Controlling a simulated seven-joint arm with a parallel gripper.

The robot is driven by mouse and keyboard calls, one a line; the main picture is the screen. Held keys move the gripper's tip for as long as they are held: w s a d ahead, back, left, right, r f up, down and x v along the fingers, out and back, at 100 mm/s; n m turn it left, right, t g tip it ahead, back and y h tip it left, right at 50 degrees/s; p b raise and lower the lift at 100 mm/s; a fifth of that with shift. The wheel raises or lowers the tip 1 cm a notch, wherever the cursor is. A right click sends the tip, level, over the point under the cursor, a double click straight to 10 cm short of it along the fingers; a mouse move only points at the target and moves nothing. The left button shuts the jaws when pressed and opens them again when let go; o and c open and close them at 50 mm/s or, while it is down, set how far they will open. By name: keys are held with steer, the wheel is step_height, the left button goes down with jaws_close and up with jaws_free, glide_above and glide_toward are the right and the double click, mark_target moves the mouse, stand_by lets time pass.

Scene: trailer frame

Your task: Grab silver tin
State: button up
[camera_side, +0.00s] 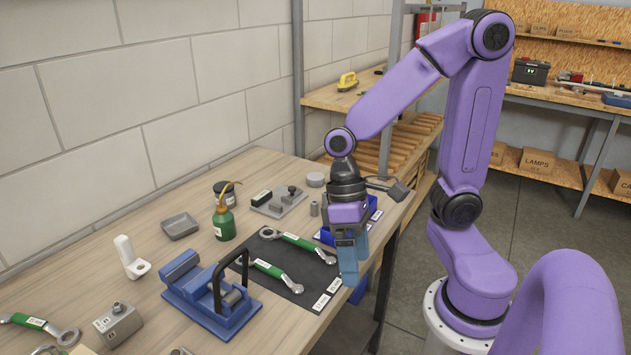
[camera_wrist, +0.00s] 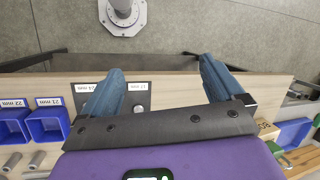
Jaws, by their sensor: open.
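A short round grey tin (camera_side: 315,179), which looks like the silver tin, stands on the far part of the workbench (camera_side: 150,205), near the shelving. I cannot make it out in the wrist view. My gripper (camera_side: 350,278) points down over the right edge of the bench, in front of the tin and to its right, well apart from it. In the wrist view my gripper (camera_wrist: 162,85) has its two blue fingers wide apart with nothing between them. The bench edge and the floor lie below them.
A grey cylinder (camera_side: 314,208) stands in front of the tin. A grey block fixture (camera_side: 279,203) is left of it. A dark mat (camera_side: 290,262) with green-handled wrenches, a green oil can (camera_side: 223,220) and a blue vise (camera_side: 212,292) are nearer. Blue bins (camera_wrist: 48,124) line the bench.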

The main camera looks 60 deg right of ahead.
steer(key=w+d+f+m+t+y, duration=0.1)
steer(key=w+d+m+t+y, duration=0.4)
steer(key=w+m, duration=0.55)
steer(key=w+d+f+m+t+y, duration=0.2)
steer(key=w+d+m+t+y, duration=0.1)
steer(key=w+d+m, duration=0.65)
steer(key=d+f+m+t+h, duration=0.1)
steer(key=d+m+t+h, duration=0.2)
steer(key=d+m, duration=0.3)
steer(key=d+f+m+t+h, duration=0.2)
steer(key=d+m, duration=0.4)
steer(key=d, duration=0.7)
steer(key=d+f+m+t+h, duration=0.2)
steer(key=d+m+t+h, duration=0.2)
steer(key=d, duration=0.5)
steer(key=shift+s+d+f+m+h, duration=0.1)
steer(key=shift+s+d+m+h, duration=0.1)
steer(key=shift+m, duration=0.45)
steer(key=shift+s+d+f+m+h, duration=0.1)
steer(key=shift+s+d+m, duration=0.1)
steer(key=shift+m, duration=0.45)
glide_toward(317, 176)
steer(key=x, duration=0.4)
steer(key=shift+w+a+f, duration=0.1)
steer(key=shift+w+f, duration=0.15)
steer(key=shift+w, duration=0.1)
steer(key=shift+x, duration=2.8)
steer(key=shift+r, duration=0.1)
